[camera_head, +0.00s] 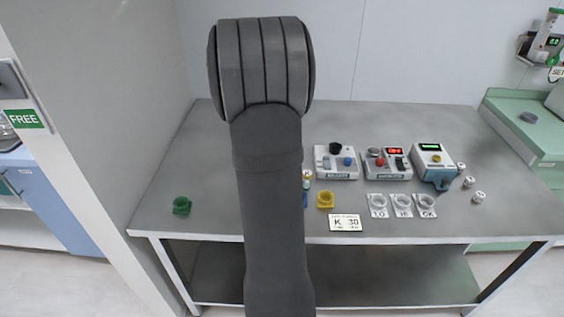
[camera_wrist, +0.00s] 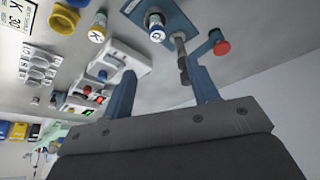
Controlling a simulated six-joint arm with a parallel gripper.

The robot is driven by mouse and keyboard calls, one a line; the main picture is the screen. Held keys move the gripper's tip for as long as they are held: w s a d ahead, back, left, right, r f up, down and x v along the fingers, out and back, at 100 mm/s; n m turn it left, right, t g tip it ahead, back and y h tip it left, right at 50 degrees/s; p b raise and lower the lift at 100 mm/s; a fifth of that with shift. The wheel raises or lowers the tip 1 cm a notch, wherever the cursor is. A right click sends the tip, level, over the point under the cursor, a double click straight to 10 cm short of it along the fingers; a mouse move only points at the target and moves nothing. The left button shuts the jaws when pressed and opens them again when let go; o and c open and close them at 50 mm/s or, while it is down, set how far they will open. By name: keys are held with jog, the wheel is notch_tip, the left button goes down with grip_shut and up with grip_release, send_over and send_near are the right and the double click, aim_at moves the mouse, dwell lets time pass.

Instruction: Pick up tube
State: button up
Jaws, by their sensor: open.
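In the wrist view, a small tube with a white label marked Q (camera_wrist: 156,26) stands upright in or against a blue fixture. A second tube marked K (camera_wrist: 97,30), with a yellow part, stands to its left. Part of a small tube (camera_head: 306,180) shows beside my arm in the head view; I cannot tell which one. My gripper (camera_wrist: 163,74) is open, its two blue-grey fingers apart with nothing between them. The tubes show beyond the fingertips in the picture. In the head view my arm hides my gripper and part of the table.
A blue fixture has a lever with a red knob (camera_wrist: 221,47) close to the right finger. The table's left side is mostly clear.

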jog(key=x, duration=1.1)
jog(key=shift+w+d+f, duration=0.15)
jog(key=shift+f, duration=0.15)
jog(key=shift+d+x, duration=0.15)
jog(key=shift+x, duration=1.25)
jog(key=shift+d+x, duration=0.2)
jog(key=shift+x, duration=1.2)
jog(key=c, duration=1.1)
jog(key=shift+c, duration=0.2)
jog(key=shift+r, duration=0.15)
